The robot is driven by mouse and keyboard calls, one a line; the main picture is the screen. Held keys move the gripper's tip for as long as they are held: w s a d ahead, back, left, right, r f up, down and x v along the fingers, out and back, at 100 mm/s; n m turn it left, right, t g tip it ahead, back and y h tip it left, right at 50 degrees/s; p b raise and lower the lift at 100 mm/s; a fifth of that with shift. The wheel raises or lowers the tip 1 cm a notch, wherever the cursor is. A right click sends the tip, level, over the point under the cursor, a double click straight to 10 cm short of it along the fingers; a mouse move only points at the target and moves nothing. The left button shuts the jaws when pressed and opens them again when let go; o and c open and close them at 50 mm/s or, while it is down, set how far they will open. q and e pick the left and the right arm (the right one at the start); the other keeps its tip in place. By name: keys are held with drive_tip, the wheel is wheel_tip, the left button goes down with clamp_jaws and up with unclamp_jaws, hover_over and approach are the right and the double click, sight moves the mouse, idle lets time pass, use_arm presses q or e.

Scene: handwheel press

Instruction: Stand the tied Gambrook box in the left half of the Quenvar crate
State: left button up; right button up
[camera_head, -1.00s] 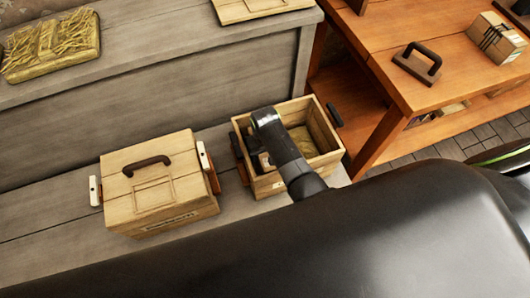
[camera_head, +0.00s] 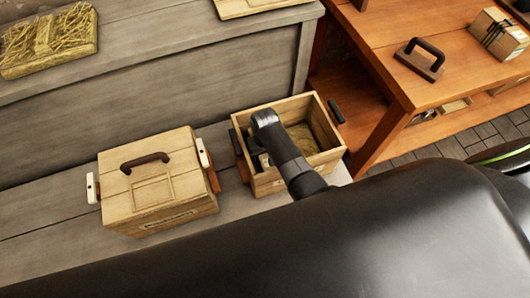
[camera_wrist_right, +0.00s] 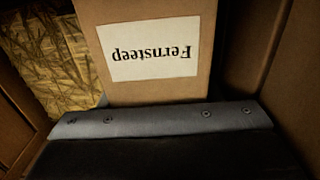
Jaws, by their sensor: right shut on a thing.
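An open wooden crate (camera_head: 272,180) stands on the grey bench; its label is too small to read. My right arm reaches down into its left part, hiding much of the inside. In the right wrist view my right gripper (camera_wrist_right: 155,122) is shut on a cardboard box (camera_wrist_right: 150,15) with a white label reading "Fernsteep" upside down. The box is inside or just above the crate's left part; I cannot tell whether it touches the floor. A box tied with dark string (camera_head: 497,35) lies on the orange table at the upper right; its lettering is unreadable. My left gripper is not seen.
A closed wooden box with a dark handle (camera_head: 150,190) stands left of the crate. Straw (camera_wrist_right: 45,50) lies in the crate's other part. A handled block (camera_head: 420,62) sits on the orange table (camera_head: 390,25). A straw-filled tray (camera_head: 48,40) is at the upper left.

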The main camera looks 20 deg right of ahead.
idle(0.3)
drive_tip(key=o, duration=1.1)
drive_tip(key=shift+f, duration=0.1)
wheel_tip(320, 180, up, 18)
drive_tip(key=p, duration=0.3)
drive_tip(key=shift+f, duration=0.25)
drive_tip(key=shift+p, duration=0.3)
wheel_tip(320, 180, up, 4)
drive_tip(key=p, duration=0.6)
drive_tip(key=shift+r, duration=0.1)
